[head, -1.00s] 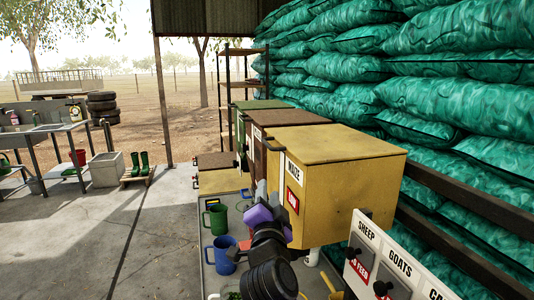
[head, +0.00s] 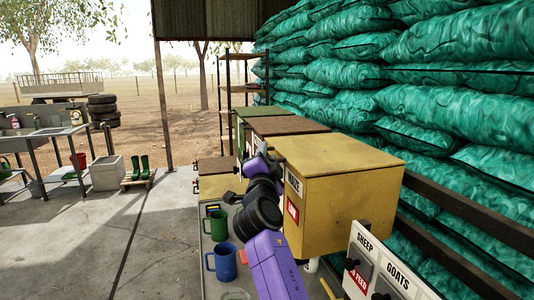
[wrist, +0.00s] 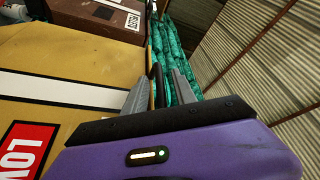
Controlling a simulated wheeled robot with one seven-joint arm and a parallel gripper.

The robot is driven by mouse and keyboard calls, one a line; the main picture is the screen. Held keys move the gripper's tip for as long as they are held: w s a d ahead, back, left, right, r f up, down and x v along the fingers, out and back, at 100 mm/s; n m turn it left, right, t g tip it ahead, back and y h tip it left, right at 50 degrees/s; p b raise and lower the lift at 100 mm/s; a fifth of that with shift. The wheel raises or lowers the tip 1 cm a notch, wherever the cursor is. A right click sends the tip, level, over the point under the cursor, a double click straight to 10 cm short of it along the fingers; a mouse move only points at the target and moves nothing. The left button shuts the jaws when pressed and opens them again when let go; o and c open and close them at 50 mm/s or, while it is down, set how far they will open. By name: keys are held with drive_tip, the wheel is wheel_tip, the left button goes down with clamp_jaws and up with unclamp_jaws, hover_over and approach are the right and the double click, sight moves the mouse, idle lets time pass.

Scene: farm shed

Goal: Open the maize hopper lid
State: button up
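The maize hopper (head: 318,210) is a yellow box with a MAIZE label and a red sign on its front. Its lid (head: 325,153) is shut and flat on top. In the wrist view the hopper's yellow front (wrist: 70,60) fills the left side, with part of a red LOW sign. My gripper (wrist: 158,88) is at the lid's front edge, its two grey fingers apart. A dark, narrow piece, perhaps the lid's handle, shows between the fingers; I cannot tell whether they touch it. In the head view my arm hides part of the hopper's front and the fingertips are unclear.
Brown (head: 285,126) and green (head: 258,105) hoppers stand behind the yellow one. Green (head: 215,222) and blue (head: 221,262) mugs stand on the bench to the left. A SHEEP and GOATS panel (head: 385,268) is at front right. Green sacks (head: 450,90) are stacked along the right.

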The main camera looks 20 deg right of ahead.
drive_tip(key=shift+w+d, duration=0.1)
drive_tip(key=shift+w, duration=0.05)
clamp_jaws()
idle(1.4)
